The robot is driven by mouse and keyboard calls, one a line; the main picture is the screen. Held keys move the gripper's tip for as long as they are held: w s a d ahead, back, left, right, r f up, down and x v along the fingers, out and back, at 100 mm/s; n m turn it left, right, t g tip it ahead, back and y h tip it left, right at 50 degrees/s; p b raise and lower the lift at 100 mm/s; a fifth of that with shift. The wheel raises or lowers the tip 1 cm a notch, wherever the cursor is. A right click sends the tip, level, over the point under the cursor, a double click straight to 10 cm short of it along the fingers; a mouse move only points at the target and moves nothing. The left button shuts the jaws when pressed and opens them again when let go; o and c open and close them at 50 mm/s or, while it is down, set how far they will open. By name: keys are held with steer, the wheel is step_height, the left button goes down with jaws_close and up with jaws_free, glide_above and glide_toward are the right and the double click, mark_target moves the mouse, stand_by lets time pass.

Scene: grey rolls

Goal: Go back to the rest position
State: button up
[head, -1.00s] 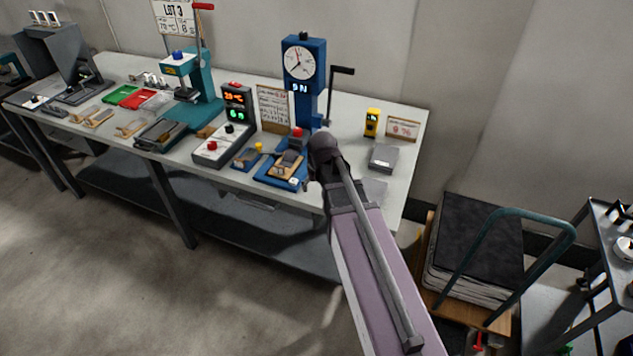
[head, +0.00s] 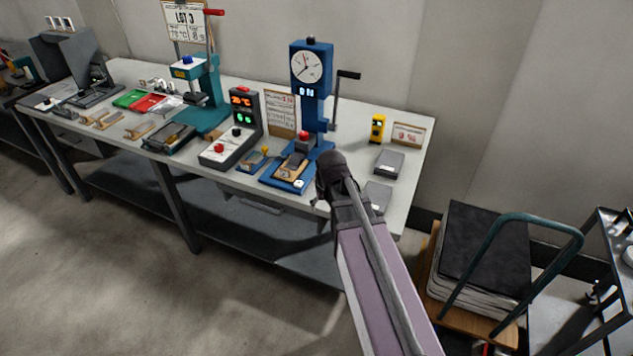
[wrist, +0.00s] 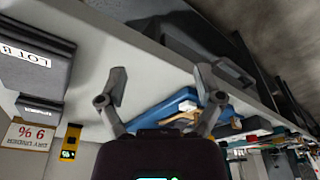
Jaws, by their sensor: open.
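My gripper (wrist: 160,77) is open in the wrist view, with its two grey fingers spread and nothing between them. In the head view my arm reaches in from the bottom right. Its wrist end hangs at the front edge of the grey workbench (head: 350,120), just right of the blue press (head: 312,85). The fingers are mostly hidden there by my arm. A wooden-coloured block (head: 292,167) lies on the press's blue base, left of my gripper and apart from it. In the wrist view the blue base (wrist: 180,104) shows beyond the fingers.
Grey flat boxes (head: 389,163) (head: 378,195) lie right of the press, near a yellow meter (head: 377,128) and a small sign (head: 408,134). A control box (head: 231,146) and a teal press (head: 205,100) stand left. A loaded trolley (head: 485,250) stands right. Floor in front is clear.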

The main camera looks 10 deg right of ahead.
steer(key=s+r+g+p, duration=0.2)
steer(key=s+r+p, duration=0.2)
steer(key=s, duration=0.7)
steer(key=shift+s+m, duration=0.15)
steer(key=shift+m, duration=0.15)
